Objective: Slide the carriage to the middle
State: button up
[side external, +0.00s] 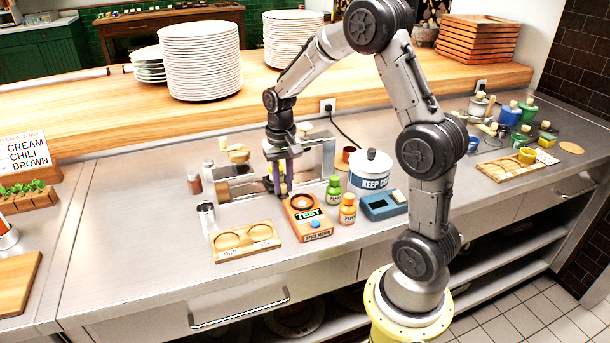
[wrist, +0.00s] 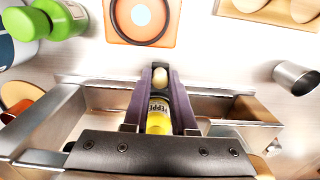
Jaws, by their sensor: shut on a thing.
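A metal rail frame (side external: 327,158) stands on the steel counter. In the wrist view its left arm (wrist: 48,118) and right end block (wrist: 240,132) lie either side of my gripper. My gripper (side external: 279,186) points down at the frame, its purple fingers close together. In the wrist view my gripper (wrist: 160,98) is shut around the carriage, whose cream knob (wrist: 160,76) shows at the fingertips. A yellow-capped pepper bottle (wrist: 158,122) shows between the fingers; whether it sits in the carriage is unclear. The fingers and palm hide most of the carriage.
An orange spice meter (side external: 308,219) stands in front of the frame, with green (side external: 334,188) and orange (side external: 348,208) bottles to its right. A wooden two-ring tray (side external: 246,241) and metal cup (side external: 206,216) are front left. A white pot (side external: 370,170) stands right.

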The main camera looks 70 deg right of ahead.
jog(key=o, duration=0.7)
jog(key=shift+w, duration=0.1)
jog(key=shift+r, duration=3)
jog(key=shift+a, duration=0.15)
